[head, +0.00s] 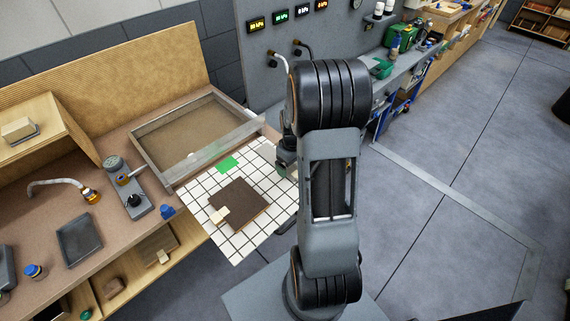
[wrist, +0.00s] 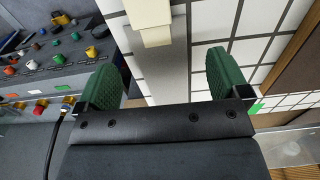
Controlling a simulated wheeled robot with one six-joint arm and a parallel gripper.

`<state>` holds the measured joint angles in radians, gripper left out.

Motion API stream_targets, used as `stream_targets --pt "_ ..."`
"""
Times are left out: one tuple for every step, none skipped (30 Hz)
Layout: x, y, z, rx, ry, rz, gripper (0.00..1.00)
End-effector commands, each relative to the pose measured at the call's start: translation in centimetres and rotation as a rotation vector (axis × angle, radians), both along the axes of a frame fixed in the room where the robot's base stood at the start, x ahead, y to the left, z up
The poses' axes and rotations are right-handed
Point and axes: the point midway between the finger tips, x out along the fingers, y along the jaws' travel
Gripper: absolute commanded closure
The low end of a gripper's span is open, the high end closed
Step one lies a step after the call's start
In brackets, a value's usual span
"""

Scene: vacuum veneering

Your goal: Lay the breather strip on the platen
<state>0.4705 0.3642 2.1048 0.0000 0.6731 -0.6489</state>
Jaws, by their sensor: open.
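The platen (head: 240,242) is a white board with a dark grid, at the middle of the head view; it also shows in the wrist view (wrist: 247,22). A pale grey strip (head: 269,150), which looks like the breather strip, is at its far right part. In the wrist view the strip (wrist: 165,78) runs between my fingers, with a cream tab (wrist: 150,20) beyond them. My gripper (wrist: 162,75) is open, its green fingers apart on either side of the strip. In the head view my arm hides most of the gripper and the tab.
A brown sheet (head: 240,205) with a cream tab (head: 219,215) lies on the platen. A green patch (head: 228,164) is behind it. A framed tray (head: 150,133) stands behind the platen. A gauge panel (head: 262,70) rises at the back. Open floor lies to the right.

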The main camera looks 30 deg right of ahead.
Motion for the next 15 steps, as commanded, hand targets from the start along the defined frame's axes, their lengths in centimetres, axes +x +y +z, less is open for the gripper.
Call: stream_targets --pt "0.0 0.0 -0.6 0.001 0.003 0.000 0.06" --pt "0.0 0.0 -0.9 0.002 0.002 0.000 0.06" --pt "0.0 0.0 -1.3 0.002 0.002 0.000 0.06" --pt "0.0 0.0 -1.5 0.001 0.002 0.000 0.06" --pt "0.0 0.0 -1.7 0.001 0.001 0.000 0.06" --pt "0.0 0.0 -1.9 0.001 0.001 0.000 0.06" --pt "0.0 0.0 -2.0 0.000 0.000 0.000 0.06" --pt "0.0 0.0 -2.1 0.000 0.000 0.000 0.06" --pt "0.0 0.0 -2.1 0.000 0.000 0.000 0.06" --pt "0.0 0.0 -2.2 0.000 0.000 0.000 0.06" --pt "0.0 0.0 -2.2 0.000 -0.001 0.000 0.06" --pt "0.0 0.0 -2.2 0.000 -0.001 0.000 0.06" --pt "0.0 0.0 -2.2 0.000 -0.001 0.000 0.06" --pt "0.0 0.0 -2.2 0.000 -0.001 0.000 0.06" --pt "0.0 0.0 -2.1 0.000 0.000 0.000 0.08"
